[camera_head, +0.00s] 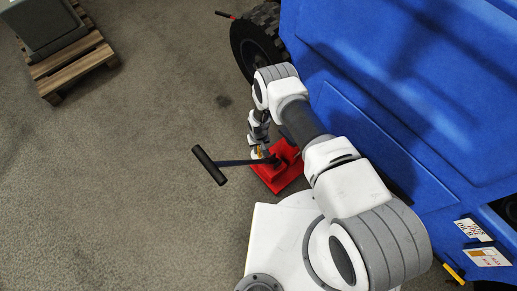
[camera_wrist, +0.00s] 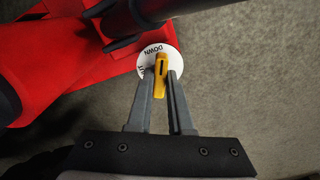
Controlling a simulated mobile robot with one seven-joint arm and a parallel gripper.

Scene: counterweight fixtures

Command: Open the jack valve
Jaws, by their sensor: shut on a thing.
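The red jack (camera_head: 279,171) stands on the floor beside the blue vehicle, with its black-gripped handle (camera_head: 208,165) sticking out to the left. In the wrist view the jack's red body (camera_wrist: 60,60) fills the upper left. The yellow valve lever (camera_wrist: 160,76) sits on a round white dial (camera_wrist: 155,55) with the word DOWN and another, partly covered word. My gripper (camera_wrist: 162,80) has its two grey fingers on either side of the yellow lever and is shut on it. In the head view my gripper (camera_head: 260,152) is small and partly hidden by my arm at the jack.
The blue vehicle (camera_head: 400,90) with a black tyre (camera_head: 257,42) is close on the right. The jack's dark handle bar (camera_wrist: 125,20) passes just above the dial. A wooden pallet (camera_head: 75,68) with a grey block stands at the upper left. The floor at left is clear.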

